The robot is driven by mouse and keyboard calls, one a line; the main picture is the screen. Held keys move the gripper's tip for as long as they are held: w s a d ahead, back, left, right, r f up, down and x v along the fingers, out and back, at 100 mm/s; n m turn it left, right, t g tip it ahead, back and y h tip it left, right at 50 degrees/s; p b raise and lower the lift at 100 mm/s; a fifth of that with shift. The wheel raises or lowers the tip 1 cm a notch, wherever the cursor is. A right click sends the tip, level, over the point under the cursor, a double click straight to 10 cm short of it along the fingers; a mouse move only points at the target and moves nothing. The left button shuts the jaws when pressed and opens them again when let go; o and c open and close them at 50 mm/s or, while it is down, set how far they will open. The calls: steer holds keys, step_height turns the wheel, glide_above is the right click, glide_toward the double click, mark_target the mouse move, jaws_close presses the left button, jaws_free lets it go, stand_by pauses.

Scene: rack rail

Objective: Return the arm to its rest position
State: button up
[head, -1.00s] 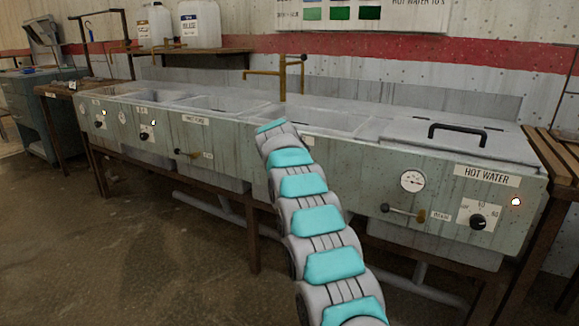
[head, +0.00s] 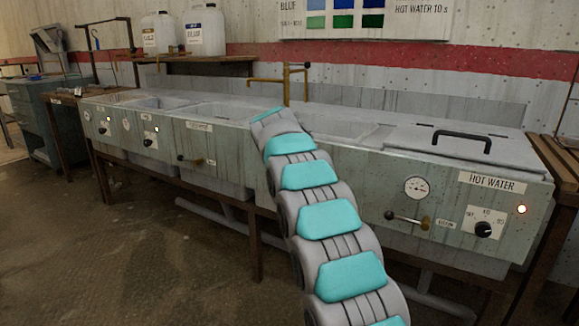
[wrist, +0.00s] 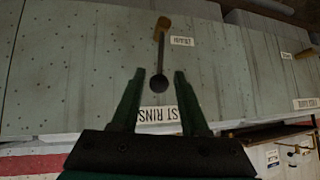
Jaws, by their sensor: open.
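My arm (head: 330,218) reaches forward from the bottom of the head view, its segments grey and teal, and ends in front of the long sink unit. My gripper is hidden at its far end in the head view. A lever with a dark round knob (wrist: 159,84) shows between and beyond the fingertips, on the panel of the sink unit. Whether the fingers touch it I cannot tell; it looks apart.
The sink unit (head: 360,170) runs across the view with a lidded hot water tank (head: 461,143) at right and a brass tap (head: 287,80) behind. A valve lever (head: 405,219) sticks out at front right. Jugs (head: 204,32) stand on a shelf. The floor at left (head: 120,260) is clear.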

steer(key=s+d+f+n+g, duration=0.1)
steer(key=s+d+n+g, duration=0.3)
steer(key=s, duration=1.2)
steer(key=s+d+f+g+y, duration=0.1)
steer(key=s+f, duration=0.3)
steer(key=s, duration=1.3)
steer(key=s+f+n+g+y, duration=0.1)
steer(key=s+f+g, duration=0.2)
steer(key=s, duration=1.4)
steer(key=s+d+f+g+y+p, duration=0.1)
steer(key=s+f, duration=0.5)
steer(key=s, duration=1.1)
steer(key=shift+d+n+g, duration=0.3)
steer(key=shift+g, duration=0.6)
stand_by(0.4)
